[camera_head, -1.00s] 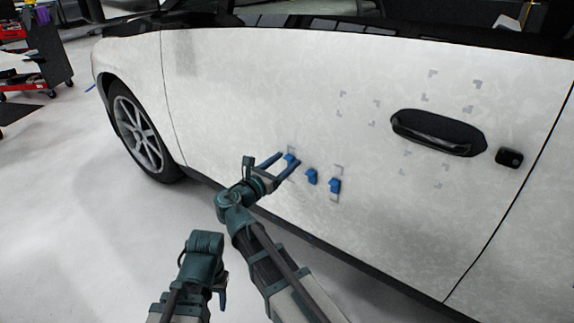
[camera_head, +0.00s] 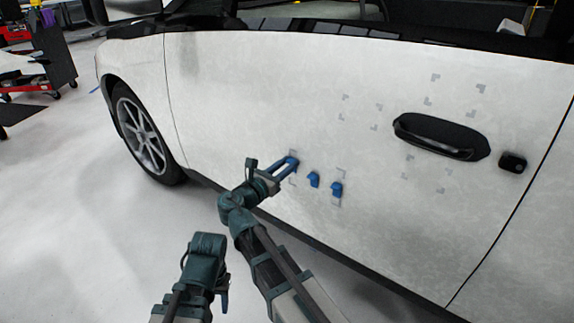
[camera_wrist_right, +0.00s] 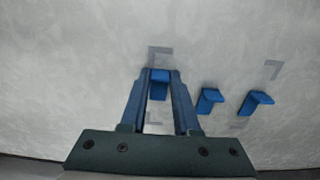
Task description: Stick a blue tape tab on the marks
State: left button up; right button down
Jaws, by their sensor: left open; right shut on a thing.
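Three blue tape tabs are in a row low on the white car door (camera_head: 250,100). My right gripper (camera_head: 293,161) is shut on the leftmost tab (camera_wrist_right: 159,88), at the door surface; in the wrist view its fingers (camera_wrist_right: 159,74) flank the tab. The middle tab (camera_head: 314,180) and the right tab (camera_head: 336,189) stand free to its right; they also show in the wrist view (camera_wrist_right: 208,100). Grey corner marks surround the tabs' spots. Other empty grey corner marks (camera_head: 375,127) are higher, around the handle. My left gripper (camera_head: 222,290) hangs low, away from the door, mostly hidden.
The black door handle (camera_head: 440,136) and a small black lock piece (camera_head: 512,162) protrude from the door. The front wheel (camera_head: 145,135) is at left. A red cart (camera_head: 50,70) stands far back left. The floor (camera_head: 70,220) to the left is clear.

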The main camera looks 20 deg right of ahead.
jog(key=shift+s+a, duration=0.4)
jog(key=shift+a, duration=0.05)
dwell(1.0)
